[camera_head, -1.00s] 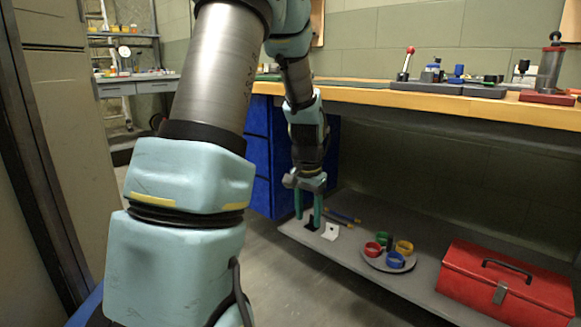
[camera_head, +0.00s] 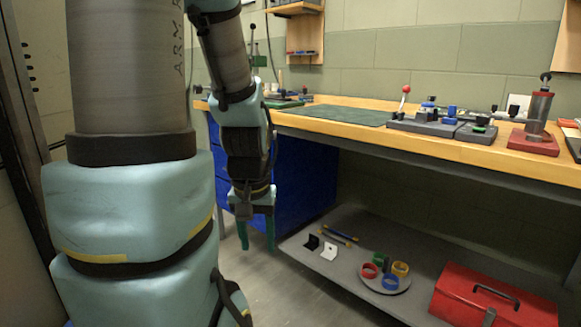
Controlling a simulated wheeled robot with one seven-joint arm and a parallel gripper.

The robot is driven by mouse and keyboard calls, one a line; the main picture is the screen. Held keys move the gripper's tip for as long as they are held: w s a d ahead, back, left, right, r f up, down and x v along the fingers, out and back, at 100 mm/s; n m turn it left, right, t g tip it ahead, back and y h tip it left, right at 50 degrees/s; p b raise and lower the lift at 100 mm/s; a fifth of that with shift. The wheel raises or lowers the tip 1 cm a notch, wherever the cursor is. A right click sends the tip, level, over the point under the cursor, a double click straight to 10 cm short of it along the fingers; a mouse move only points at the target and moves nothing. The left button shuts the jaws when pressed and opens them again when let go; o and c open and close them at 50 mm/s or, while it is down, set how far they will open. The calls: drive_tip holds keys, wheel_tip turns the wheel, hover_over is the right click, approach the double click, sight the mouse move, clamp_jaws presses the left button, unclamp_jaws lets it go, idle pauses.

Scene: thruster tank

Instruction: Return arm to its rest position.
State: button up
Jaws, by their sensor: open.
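My arm rises on the left side of the view and bends over, with its far end hanging down. My gripper (camera_head: 257,240) points downward with two dark green fingers apart, and nothing shows between them. It hangs in front of the blue cabinet (camera_head: 300,180) and left of the low grey shelf (camera_head: 345,270), apart from the shelf's small objects. Part of the cabinet is hidden behind my arm.
A wooden workbench (camera_head: 450,146) on the right carries a red-knobbed lever (camera_head: 404,97) and a red-based press (camera_head: 535,130). The shelf below holds black and white brackets (camera_head: 329,251), coloured rings (camera_head: 390,282) on a round plate and a red toolbox (camera_head: 490,300). Floor is open below my gripper.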

wheel_tip(320, 180, up, 24)
drive_tip(key=p, duration=2.2)
drive_tip(key=shift+r, duration=0.2)
